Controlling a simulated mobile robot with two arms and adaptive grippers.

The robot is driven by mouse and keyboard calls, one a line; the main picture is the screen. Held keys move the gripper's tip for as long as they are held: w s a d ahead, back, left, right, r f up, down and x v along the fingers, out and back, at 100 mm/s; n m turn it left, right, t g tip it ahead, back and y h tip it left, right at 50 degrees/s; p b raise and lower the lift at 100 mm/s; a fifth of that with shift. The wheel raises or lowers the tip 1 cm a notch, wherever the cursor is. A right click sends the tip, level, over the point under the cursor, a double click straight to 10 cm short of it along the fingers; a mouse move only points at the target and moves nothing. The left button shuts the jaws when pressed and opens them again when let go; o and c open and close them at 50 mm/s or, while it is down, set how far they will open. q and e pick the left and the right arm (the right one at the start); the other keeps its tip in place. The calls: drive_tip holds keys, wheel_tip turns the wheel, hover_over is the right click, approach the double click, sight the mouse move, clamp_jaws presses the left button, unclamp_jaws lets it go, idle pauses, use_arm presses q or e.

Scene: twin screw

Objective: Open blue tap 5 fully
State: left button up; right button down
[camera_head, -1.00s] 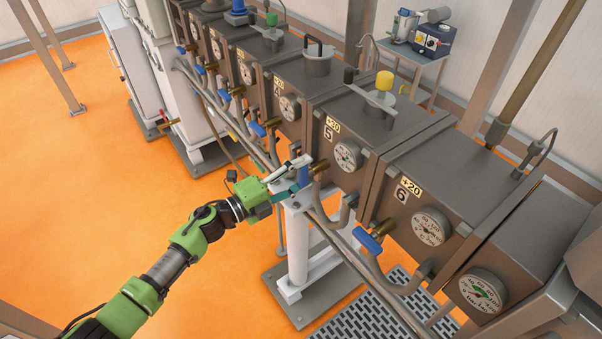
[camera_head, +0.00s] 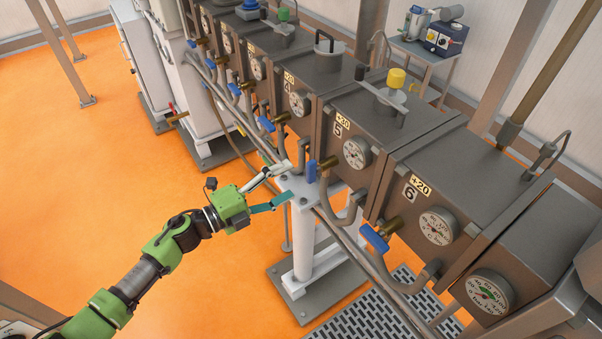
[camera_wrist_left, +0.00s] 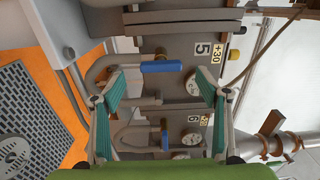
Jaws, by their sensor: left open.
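Blue tap 5 (camera_head: 311,171) has a blue lever on a brass body below the unit labelled 5 (camera_head: 338,130). Its lever stands about upright in the head view. My left gripper (camera_head: 289,180) is open and empty, just left of the lever and apart from it. In the left wrist view, tap 5's lever (camera_wrist_left: 160,67) lies crosswise, seen between the spread teal-padded fingers of the left gripper (camera_wrist_left: 158,76). My right gripper is not in view.
Blue tap 6 (camera_head: 375,238) is nearer, with its lever slanted; tap 4 (camera_head: 267,123) is farther along the row. Grey pipes (camera_head: 350,247) run below the taps, and a white post (camera_head: 306,250) stands under tap 5.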

use_arm(q)
drive_tip(key=shift+v, duration=2.25)
drive_tip(key=a+f+n+t+y, duration=0.1)
drive_tip(key=a+f+n+y, duration=0.25)
drive_tip(key=f, duration=0.35)
drive_tip(key=a+f+n+t+y+b, duration=0.1)
drive_tip(key=a+f+n+y, duration=0.15)
drive_tip(key=f+n, duration=0.35)
drive_tip(key=a+f+n+t+y, duration=0.1)
drive_tip(key=a+f+n+y, duration=0.2)
drive_tip(key=f, duration=0.6)
drive_tip(key=s+a+f+n+g+y, duration=0.25)
drive_tip(key=s+f, duration=0.25)
drive_tip(key=f, duration=0.3)
drive_tip(key=s+a+f+n+g+y, duration=0.1)
drive_tip(key=s+a+f+n, duration=0.3)
drive_tip(key=f, duration=0.3)
drive_tip(key=s+f+n+g+y+b, duration=0.1)
drive_tip(key=s+f+n+g+y, duration=0.2)
drive_tip(key=s+f, duration=1.1)
drive_tip(key=s+d+f+n+g, duration=0.1)
drive_tip(key=s+f+n+g, duration=0.1)
drive_tip(key=s, duration=1)
drive_tip(key=s+d+f+n+g, duration=0.1)
drive_tip(key=s+f+n+g, duration=0.1)
drive_tip(key=s, duration=1)
drive_tip(key=shift+f+g+h+b, duration=0.45)
drive_tip(key=shift+f+g, duration=0.35)
drive_tip(key=shift+g, duration=0.25)
